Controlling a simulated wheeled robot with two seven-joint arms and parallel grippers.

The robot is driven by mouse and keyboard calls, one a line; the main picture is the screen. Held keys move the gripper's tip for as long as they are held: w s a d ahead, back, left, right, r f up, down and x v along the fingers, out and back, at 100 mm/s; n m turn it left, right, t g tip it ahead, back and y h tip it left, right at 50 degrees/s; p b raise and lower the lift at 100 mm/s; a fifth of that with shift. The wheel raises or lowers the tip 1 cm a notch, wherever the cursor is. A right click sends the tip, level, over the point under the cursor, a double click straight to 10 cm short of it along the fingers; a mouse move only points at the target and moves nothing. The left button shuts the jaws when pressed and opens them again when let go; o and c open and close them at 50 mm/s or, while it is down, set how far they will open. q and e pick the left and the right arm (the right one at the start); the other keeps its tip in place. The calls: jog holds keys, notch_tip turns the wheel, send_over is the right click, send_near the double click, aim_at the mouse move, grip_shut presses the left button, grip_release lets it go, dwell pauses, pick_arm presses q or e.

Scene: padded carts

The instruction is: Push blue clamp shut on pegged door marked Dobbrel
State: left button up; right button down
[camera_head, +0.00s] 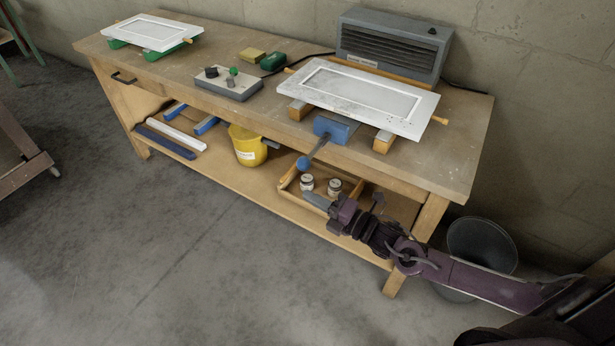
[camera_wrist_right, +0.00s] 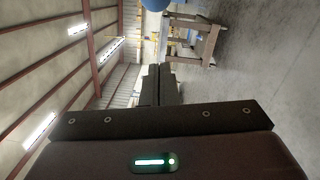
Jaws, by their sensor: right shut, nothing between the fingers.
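A white panelled door (camera_head: 365,95) with wooden pegs at its ends lies on wooden blocks at the right of the bench. The blue clamp (camera_head: 337,128) sits at the bench's front edge under this door. Its dark lever slants down and outward to a blue ball knob (camera_head: 303,163). My right gripper (camera_head: 312,198) is shut and empty, below the knob and apart from it in the head view. In the wrist view its closed fingers (camera_wrist_right: 158,82) point away, with a blue rounded shape (camera_wrist_right: 155,4) at the top edge. No Dobbrel marking is legible. My left gripper is out of view.
Another white door (camera_head: 150,32) lies on green supports at the bench's left. A grey control box (camera_head: 228,85) and a grey heater (camera_head: 393,45) stand on top. The lower shelf holds a yellow bucket (camera_head: 247,146) and a wooden tray (camera_head: 291,183) with jars. Floor in front is clear.

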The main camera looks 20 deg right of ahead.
aim_at(318, 146)
jog(key=shift+w+d+r+p, duration=0.1)
jog(key=shift+w+r+p, duration=0.1)
jog(key=shift+w, duration=0.8)
jog(key=shift+w+d+r+p, duration=0.1)
jog(key=shift+w+p, duration=0.05)
jog(key=shift+w, duration=0.8)
jog(key=shift+w+d+r+p, duration=0.1)
jog(key=shift+w+r+p, duration=0.1)
jog(key=shift+w, duration=0.8)
jog(key=w+d+b, duration=0.4)
jog(key=d+b, duration=0.1)
jog(key=d, duration=0.1)
jog(key=shift+w, duration=0.3)
jog(key=shift+f, duration=0.1)
